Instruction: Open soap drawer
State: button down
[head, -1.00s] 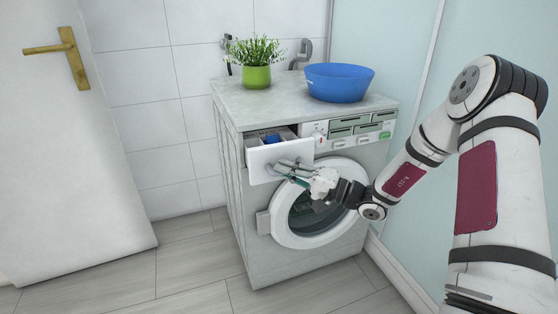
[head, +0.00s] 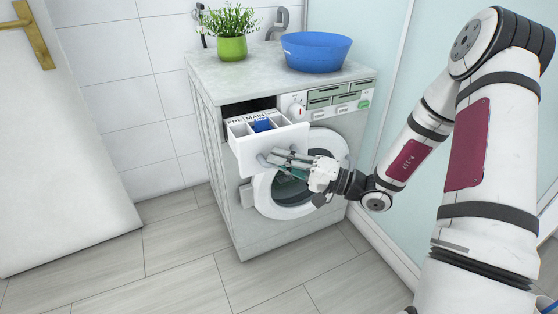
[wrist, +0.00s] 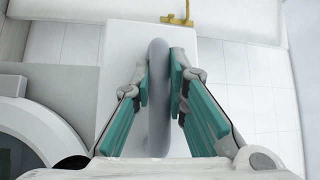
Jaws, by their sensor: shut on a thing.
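The white soap drawer (head: 277,147) sticks well out of the top left of the washing machine (head: 225,183). Its compartments show from above, with "PRE" and "MAIN" lettering and a blue insert (head: 262,126). My gripper (head: 272,159) is at the drawer's front, its fingers shut on the grey drawer handle (wrist: 158,95). In the wrist view the two teal finger pads (wrist: 160,88) stand on either side of the handle, with the white drawer front behind.
A blue bowl (head: 316,52) and a green potted plant (head: 232,47) stand on the machine's top. The round washer door (head: 322,150) is just below and behind my gripper. A white room door (head: 60,150) is at left. Tiled floor in front is clear.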

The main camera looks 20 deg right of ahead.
jog(key=c, duration=1.6)
grip_release()
jog(key=shift+s, duration=0.25)
jog(key=shift+o, duration=0.2)
jog(key=v, duration=1.2)
jog(key=shift+f, duration=0.1)
